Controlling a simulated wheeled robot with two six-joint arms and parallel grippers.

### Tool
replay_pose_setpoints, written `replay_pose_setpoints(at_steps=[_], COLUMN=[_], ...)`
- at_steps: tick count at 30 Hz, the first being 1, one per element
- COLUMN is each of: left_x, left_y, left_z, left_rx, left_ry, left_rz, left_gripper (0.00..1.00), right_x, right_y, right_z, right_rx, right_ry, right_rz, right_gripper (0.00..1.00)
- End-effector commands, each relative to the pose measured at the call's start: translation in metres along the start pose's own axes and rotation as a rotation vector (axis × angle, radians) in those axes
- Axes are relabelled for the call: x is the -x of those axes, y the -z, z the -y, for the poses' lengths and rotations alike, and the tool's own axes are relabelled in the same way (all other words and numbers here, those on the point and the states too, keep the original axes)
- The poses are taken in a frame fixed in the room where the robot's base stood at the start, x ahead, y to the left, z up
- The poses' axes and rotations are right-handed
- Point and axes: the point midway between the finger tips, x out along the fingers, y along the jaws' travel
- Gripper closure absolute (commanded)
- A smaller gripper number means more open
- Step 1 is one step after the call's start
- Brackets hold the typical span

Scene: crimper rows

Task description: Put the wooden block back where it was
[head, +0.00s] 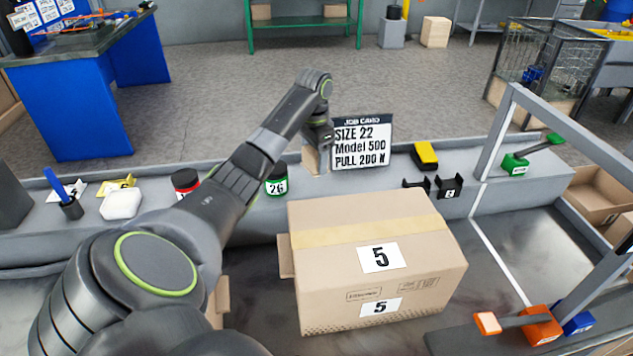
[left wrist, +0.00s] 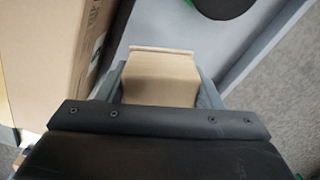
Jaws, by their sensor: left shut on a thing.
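The wooden block (head: 311,160) is pale brown and partly hidden by my left gripper (head: 318,150). The gripper is shut on it, at the left edge of the job card (head: 362,146). In the left wrist view the block (left wrist: 160,78) sits between the two fingers of the left gripper (left wrist: 160,92). I cannot tell whether the block touches the grey ledge (head: 235,205) behind the carton. My right gripper does not show.
A large carton (head: 380,257) marked 5 stands in front of the ledge. A green jar (head: 277,180) marked 26, a red-lidded jar (head: 186,182), a yellow-and-black object (head: 424,155) and black brackets (head: 448,187) stand along the ledge. A grey frame (head: 497,135) rises at right.

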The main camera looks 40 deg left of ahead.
Motion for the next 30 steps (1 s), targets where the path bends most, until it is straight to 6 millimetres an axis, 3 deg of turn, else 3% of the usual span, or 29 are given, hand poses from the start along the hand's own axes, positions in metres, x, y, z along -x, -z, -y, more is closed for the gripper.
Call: replay_pose_setpoints(at_steps=[12, 25, 26, 30], left_x=[-0.062, -0.068, -0.069, -0.070], left_y=[-0.001, -0.001, -0.001, -0.001], left_z=[-0.001, -0.001, -0.001, -0.001], left_rx=[-0.001, 0.000, 0.000, 0.000], left_ry=[-0.003, -0.003, -0.003, -0.002], left_rz=[0.004, 0.003, 0.004, 0.003], left_gripper=[0.61, 0.61, 0.39, 0.20], right_x=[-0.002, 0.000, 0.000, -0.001], right_y=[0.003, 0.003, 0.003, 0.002], right_z=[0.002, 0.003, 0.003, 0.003], right_rx=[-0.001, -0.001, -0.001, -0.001], right_ry=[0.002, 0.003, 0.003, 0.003], right_rz=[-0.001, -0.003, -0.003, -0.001], right_gripper=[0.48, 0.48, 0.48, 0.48])
